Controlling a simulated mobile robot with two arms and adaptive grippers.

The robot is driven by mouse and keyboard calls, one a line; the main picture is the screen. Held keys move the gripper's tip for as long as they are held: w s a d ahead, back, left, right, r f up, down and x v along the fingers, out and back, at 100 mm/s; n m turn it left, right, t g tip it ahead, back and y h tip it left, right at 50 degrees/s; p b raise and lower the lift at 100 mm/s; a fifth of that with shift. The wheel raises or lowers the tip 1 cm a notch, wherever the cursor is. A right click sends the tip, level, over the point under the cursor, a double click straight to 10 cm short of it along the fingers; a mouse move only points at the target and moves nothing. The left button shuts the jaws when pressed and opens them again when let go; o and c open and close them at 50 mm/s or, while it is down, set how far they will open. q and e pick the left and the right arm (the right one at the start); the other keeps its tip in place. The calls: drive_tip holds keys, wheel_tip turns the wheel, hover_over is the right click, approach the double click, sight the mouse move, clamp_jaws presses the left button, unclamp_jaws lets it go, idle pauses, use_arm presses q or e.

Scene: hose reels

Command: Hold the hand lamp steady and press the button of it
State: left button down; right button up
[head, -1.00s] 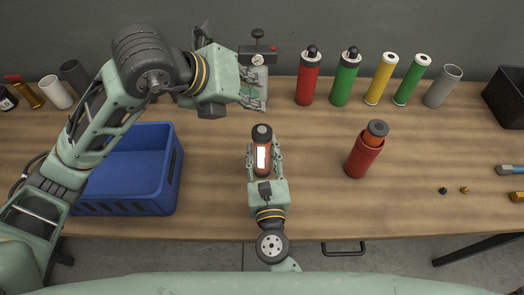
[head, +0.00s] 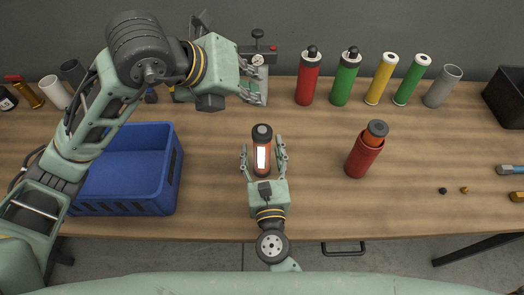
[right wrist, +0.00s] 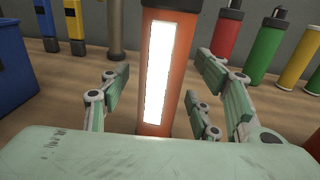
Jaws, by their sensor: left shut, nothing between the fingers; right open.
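The hand lamp (head: 262,158) stands upright on the table, with an orange body, a black cap and a white strip on its front. It also fills the middle of the right wrist view (right wrist: 144,62), where the strip looks bright white. My right gripper (head: 263,146) is open, its fingers on both sides of the lamp with visible gaps. Its fingers also show in the right wrist view (right wrist: 164,78). My left gripper (head: 253,83) is shut and empty, behind the lamp near the back of the table. I cannot make out the button.
A blue crate (head: 125,205) stands on the left. A red tube holding an orange item (head: 363,160) is right of the lamp. Red (head: 308,82), green (head: 345,84) and yellow (head: 381,82) cylinders line the back. A device with a gauge (head: 258,58) is behind my left gripper.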

drive_tip(key=s, duration=0.4)
drive_tip(key=s+d, duration=0.1)
drive_tip(key=s, duration=0.7)
drive_tip(key=shift+d, duration=0.15)
